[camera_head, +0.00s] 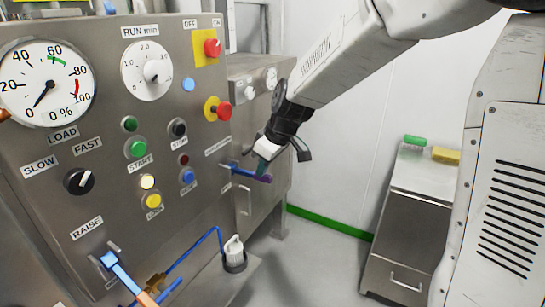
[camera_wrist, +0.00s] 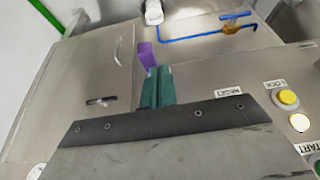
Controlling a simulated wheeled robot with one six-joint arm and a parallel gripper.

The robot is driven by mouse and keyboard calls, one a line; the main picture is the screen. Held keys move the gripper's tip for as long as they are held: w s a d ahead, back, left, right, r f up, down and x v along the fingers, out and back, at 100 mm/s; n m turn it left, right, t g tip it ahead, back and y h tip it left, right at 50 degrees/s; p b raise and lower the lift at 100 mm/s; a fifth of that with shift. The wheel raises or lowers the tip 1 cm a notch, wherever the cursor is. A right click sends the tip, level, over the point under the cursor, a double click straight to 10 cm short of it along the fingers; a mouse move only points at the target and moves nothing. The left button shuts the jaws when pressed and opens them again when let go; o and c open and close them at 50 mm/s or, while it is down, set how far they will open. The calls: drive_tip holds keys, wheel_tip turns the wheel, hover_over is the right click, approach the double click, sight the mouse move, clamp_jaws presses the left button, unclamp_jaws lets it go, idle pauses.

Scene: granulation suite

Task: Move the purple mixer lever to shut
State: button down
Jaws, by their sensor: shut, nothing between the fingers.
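The purple mixer lever (camera_head: 265,179) sticks out from the right part of the steel panel in the head view, with a blue shaft and purple end. It points right and slightly down. In the wrist view its purple end (camera_wrist: 147,53) shows just beyond my fingertips. My gripper (camera_head: 262,166) is shut and empty, its teal fingers together at the lever's outer end. The fingers also show in the wrist view (camera_wrist: 157,84). They overlap the lever in the picture; I cannot tell whether they touch it. The labels beside the lever are too small to read.
The steel control panel (camera_head: 110,195) carries dials, buttons and red knobs (camera_head: 212,48) close left of my arm. A second lever with an orange handle (camera_head: 146,299) sits below. A blue pipe (camera_head: 195,246) runs low in front. A steel cabinet (camera_head: 396,245) stands right, with clear floor between.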

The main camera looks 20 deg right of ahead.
drive_tip(key=f, duration=0.2)
drive_tip(key=d+f, duration=0.1)
drive_tip(key=f, duration=0.3)
drive_tip(key=shift+s+d+f, duration=0.1)
drive_tip(key=shift+s+d, duration=0.3)
wheel_tip(320, 180, down, 2)
drive_tip(key=shift+w+a+f, duration=0.1)
drive_tip(key=shift+a+f, duration=0.05)
drive_tip(key=shift+f, duration=0.2)
drive_tip(key=s+d+r, duration=0.6)
drive_tip(key=s+d, duration=0.1)
drive_tip(key=s, duration=0.1)
drive_tip(key=shift+s+d+r, duration=0.25)
drive_tip(key=shift+s+d, duration=0.1)
drive_tip(key=shift+d, duration=0.05)
idle(0.3)
idle(1.5)
